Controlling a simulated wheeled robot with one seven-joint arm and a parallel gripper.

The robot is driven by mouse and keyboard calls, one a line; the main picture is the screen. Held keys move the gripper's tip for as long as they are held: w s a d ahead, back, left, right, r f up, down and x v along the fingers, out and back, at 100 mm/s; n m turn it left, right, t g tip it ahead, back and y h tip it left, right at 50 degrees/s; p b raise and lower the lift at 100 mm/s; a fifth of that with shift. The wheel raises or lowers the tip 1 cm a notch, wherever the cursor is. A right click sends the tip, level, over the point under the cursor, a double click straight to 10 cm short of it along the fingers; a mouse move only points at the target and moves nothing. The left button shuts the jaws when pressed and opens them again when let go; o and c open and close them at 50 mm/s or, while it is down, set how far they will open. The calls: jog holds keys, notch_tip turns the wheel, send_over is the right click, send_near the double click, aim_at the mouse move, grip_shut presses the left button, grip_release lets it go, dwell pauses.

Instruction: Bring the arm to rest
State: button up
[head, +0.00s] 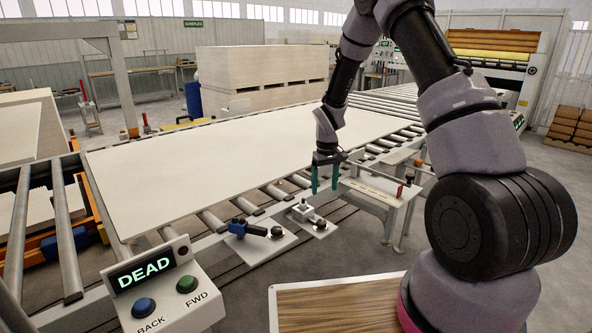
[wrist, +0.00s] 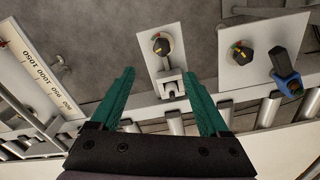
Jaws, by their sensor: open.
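My gripper (head: 325,179) has two teal fingers pointing down and hangs near the front edge of the roller conveyor, left of a small side table. In the wrist view my gripper (wrist: 168,98) is open and nothing shows between its fingertips except a small plate with a lever (wrist: 170,86) and a black dial, seen beyond them. My arm (head: 465,125) reaches up from the lower right, bends at the top and comes down to the gripper. I cannot tell the exact gap between the gripper and the lever plate.
A large pale panel (head: 230,155) lies on the rollers. A control box reading DEAD (head: 160,285), with BACK and FWD buttons, stands lower left. A blue-handled valve (head: 247,229) and a lever plate (head: 304,215) sit along the conveyor's front. A small table (head: 380,187) stands right of the gripper.

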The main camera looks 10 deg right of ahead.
jog(key=s+d+r+m+t, duration=0.1)
jog(key=s+r, duration=0.2)
jog(key=r, duration=0.6)
jog(key=s+d+r+m+t, duration=0.15)
jog(key=s+r, duration=0.25)
jog(key=r, duration=0.5)
jog(key=s+d+r+m+t, duration=0.1)
jog(key=s+d+r+m, duration=0.15)
jog(key=r, duration=0.75)
jog(key=s+r+m+t+y, duration=0.1)
jog(key=s+r, duration=0.4)
jog(key=s, duration=0.5)
jog(key=s+r+m+t+y, duration=0.1)
jog(key=s+r, duration=0.3)
jog(key=s, duration=0.6)
jog(key=shift+s+r+m+t, duration=0.2)
jog(key=shift+r+m+t, duration=0.15)
jog(key=shift+t, duration=0.4)
